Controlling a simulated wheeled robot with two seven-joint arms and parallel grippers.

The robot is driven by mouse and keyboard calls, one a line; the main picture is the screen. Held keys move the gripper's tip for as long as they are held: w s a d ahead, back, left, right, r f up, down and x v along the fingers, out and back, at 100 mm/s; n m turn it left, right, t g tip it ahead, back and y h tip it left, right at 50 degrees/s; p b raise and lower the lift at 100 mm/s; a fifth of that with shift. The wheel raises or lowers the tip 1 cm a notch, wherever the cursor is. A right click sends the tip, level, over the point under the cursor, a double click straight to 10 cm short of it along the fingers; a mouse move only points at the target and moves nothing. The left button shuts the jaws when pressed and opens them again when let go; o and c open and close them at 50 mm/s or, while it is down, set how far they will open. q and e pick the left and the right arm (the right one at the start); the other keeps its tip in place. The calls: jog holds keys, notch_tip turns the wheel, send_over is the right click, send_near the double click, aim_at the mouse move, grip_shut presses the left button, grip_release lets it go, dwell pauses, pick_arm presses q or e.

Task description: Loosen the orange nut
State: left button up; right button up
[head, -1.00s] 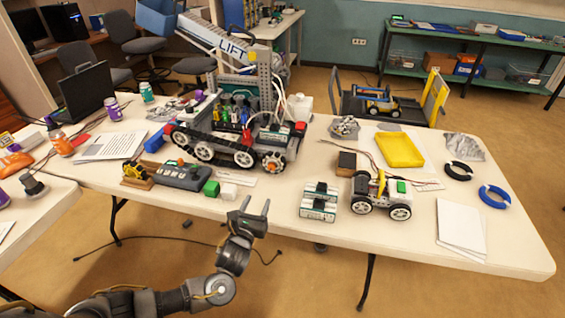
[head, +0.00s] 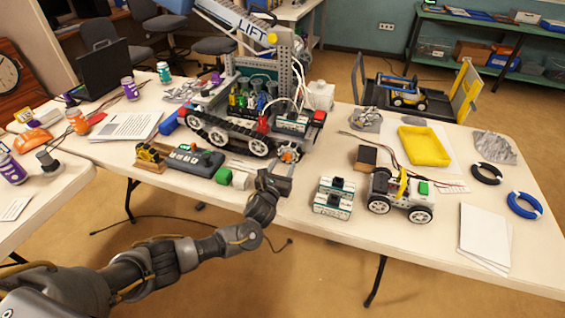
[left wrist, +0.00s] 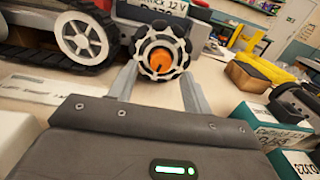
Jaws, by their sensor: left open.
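The orange nut (left wrist: 161,61) sits at the hub of a black and grey omni wheel (left wrist: 148,40) on the tracked robot. In the head view this wheel (head: 289,154) is at the robot's front right corner, and the nut is small there. My left gripper (left wrist: 158,88) is open and empty, its two fingers pointing at the wheel, one on each side below the nut. The fingers look short of the nut, with no clear contact. In the head view my left gripper (head: 276,180) is over the table's front edge, just below the wheel. My right gripper is not seen.
White battery boxes (head: 333,198) stand to the right of my left gripper, and a small wheeled car (head: 400,197) is beyond them. A yellow tray (head: 424,146) lies farther right.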

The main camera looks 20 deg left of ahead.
aim_at(287, 157)
pick_arm(q)
jog(key=shift+w+d, duration=0.1)
jog(key=shift+w, duration=1.35)
